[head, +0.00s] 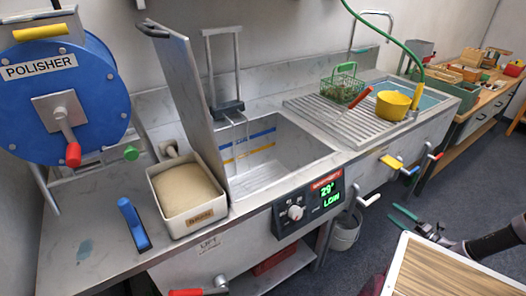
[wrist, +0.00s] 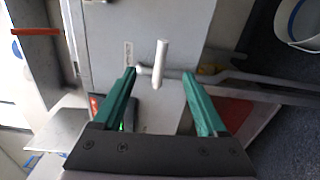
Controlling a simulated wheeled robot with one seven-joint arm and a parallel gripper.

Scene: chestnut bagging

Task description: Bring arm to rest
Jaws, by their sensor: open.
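My gripper (head: 400,217) is at the lower right of the head view, in front of the counter and above the floor. Its two green fingers also show in the wrist view (wrist: 159,75), spread apart with nothing held. In the wrist view a pale handle (wrist: 161,62) shows in the gap between the fingertips, beyond them against a grey front. I cannot tell how far off it is. My dark arm runs in from the right edge of the head view.
The steel counter holds a blue polisher (head: 50,95), a bin of tan grains (head: 185,190), a sink (head: 270,150), a green basket (head: 343,88) and a yellow pot (head: 392,104). Levers (head: 370,200) stick out of its front. A wood-topped surface (head: 450,270) is close at lower right.

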